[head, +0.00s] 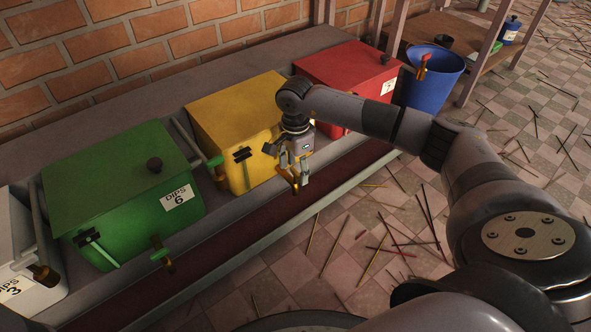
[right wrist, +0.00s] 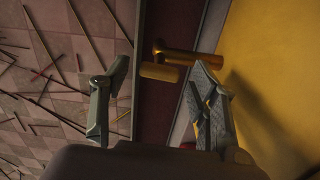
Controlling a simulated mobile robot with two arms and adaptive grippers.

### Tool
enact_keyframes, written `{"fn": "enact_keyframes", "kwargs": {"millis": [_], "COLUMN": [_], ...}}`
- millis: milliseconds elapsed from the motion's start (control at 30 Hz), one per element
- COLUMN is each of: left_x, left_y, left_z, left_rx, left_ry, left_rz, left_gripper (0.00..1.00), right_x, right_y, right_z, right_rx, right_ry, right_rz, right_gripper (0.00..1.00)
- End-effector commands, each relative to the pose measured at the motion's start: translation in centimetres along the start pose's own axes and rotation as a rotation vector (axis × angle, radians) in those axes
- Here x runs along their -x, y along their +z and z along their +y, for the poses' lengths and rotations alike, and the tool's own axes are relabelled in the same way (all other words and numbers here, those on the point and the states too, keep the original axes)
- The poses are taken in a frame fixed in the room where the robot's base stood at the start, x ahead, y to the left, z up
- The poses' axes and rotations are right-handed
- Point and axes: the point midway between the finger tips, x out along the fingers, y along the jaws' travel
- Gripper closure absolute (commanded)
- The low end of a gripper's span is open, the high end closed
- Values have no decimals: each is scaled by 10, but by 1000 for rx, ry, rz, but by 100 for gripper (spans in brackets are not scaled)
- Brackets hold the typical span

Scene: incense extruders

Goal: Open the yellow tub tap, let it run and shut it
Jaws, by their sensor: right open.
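The yellow tub (head: 232,105) stands in the row between the green and red tubs, lid closed. Its brass tap (head: 296,184) sticks out low from its front, partly hidden by my right gripper (head: 293,168). My right gripper is open and empty, pointing down at the tap. In the right wrist view, the brass tap (right wrist: 192,56) lies ahead, between the lines of the two spread fingers (right wrist: 160,100); no contact is visible. The yellow tub wall (right wrist: 275,70) fills the right side there. Whether water runs cannot be seen. My left gripper is not in view.
A green tub (head: 125,190) and a white tub (head: 20,255) stand left, a red tub (head: 345,70) right. A dark red trough (head: 230,235) runs along their fronts. A blue bucket (head: 430,85) stands at the right. Sticks litter the tiled floor (head: 350,250).

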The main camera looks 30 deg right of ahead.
Motion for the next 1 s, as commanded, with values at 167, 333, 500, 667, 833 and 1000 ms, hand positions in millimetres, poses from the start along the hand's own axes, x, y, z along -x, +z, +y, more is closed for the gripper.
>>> {"fn": "enact_keyframes", "kwargs": {"millis": [167, 333, 500, 667, 833, 1000], "left_x": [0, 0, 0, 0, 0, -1], "left_y": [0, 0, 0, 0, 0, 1], "left_z": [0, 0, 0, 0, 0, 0], "left_rx": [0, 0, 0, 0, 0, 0], "left_ry": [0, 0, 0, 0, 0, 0], "left_rz": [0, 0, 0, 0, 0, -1], "left_gripper": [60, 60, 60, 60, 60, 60], "right_x": [0, 0, 0, 0, 0, 1], "right_y": [0, 0, 0, 0, 0, 0], "right_z": [0, 0, 0, 0, 0, 0], "right_rx": [0, 0, 0, 0, 0, -3], "right_ry": [0, 0, 0, 0, 0, 0], "right_rz": [0, -1, -1, 0, 0, 0], "right_gripper": [46, 57, 68, 79, 90, 93]}}
